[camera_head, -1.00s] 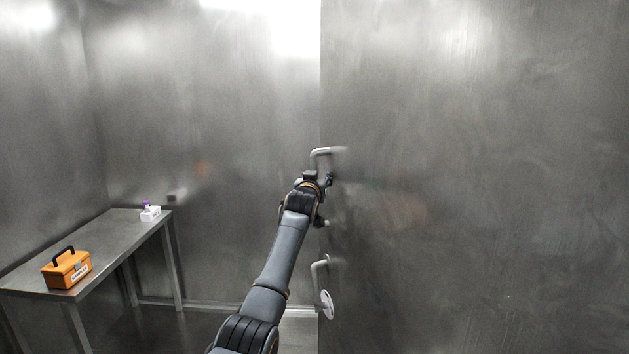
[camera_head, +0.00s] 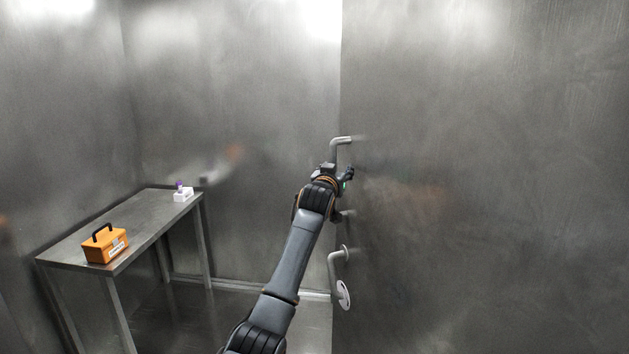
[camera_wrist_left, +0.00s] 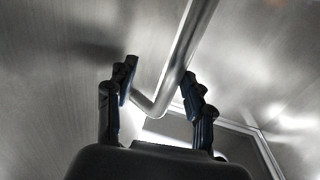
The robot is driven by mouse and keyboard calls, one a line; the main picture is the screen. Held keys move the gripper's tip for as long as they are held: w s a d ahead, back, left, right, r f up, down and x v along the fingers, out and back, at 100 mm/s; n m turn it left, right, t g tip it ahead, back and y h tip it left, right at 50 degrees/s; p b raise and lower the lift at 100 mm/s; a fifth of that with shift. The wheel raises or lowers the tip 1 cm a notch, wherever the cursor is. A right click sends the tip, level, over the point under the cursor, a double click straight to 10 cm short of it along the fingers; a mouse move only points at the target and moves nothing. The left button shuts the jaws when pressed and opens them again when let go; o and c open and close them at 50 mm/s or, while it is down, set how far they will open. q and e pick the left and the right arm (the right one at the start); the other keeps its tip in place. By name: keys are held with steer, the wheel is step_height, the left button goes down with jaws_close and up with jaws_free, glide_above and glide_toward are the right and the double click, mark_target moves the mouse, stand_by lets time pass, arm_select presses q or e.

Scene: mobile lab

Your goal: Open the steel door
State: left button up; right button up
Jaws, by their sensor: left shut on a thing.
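The steel door (camera_head: 480,200) is the large brushed panel filling the right of the head view. A bent metal tube handle (camera_head: 334,149) stands out near its left edge. My left gripper (camera_head: 345,177) is shut on this handle, just below its upper bend. In the left wrist view the handle (camera_wrist_left: 177,65) runs between the two fingers of the left gripper (camera_wrist_left: 158,72) and bends below them. The gripper and wrist hide part of the handle in the head view. How far the door stands open is hard to tell. My right gripper is not in view.
Another bent pipe (camera_head: 333,268) with a pale round disc (camera_head: 344,294) sits lower by the door edge. At left stands a steel table (camera_head: 150,215) with an orange toolbox (camera_head: 105,246) and a small white item (camera_head: 183,195). Floor between table and door looks clear.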

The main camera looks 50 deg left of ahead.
arm_select(q)
steer(key=s+d, duration=0.2)
steer(key=s, duration=0.8)
steer(key=shift+s+d+r+p, duration=0.2)
steer(key=shift+d+p, duration=0.1)
steer(key=shift+p, duration=0.15)
stand_by(0.4)
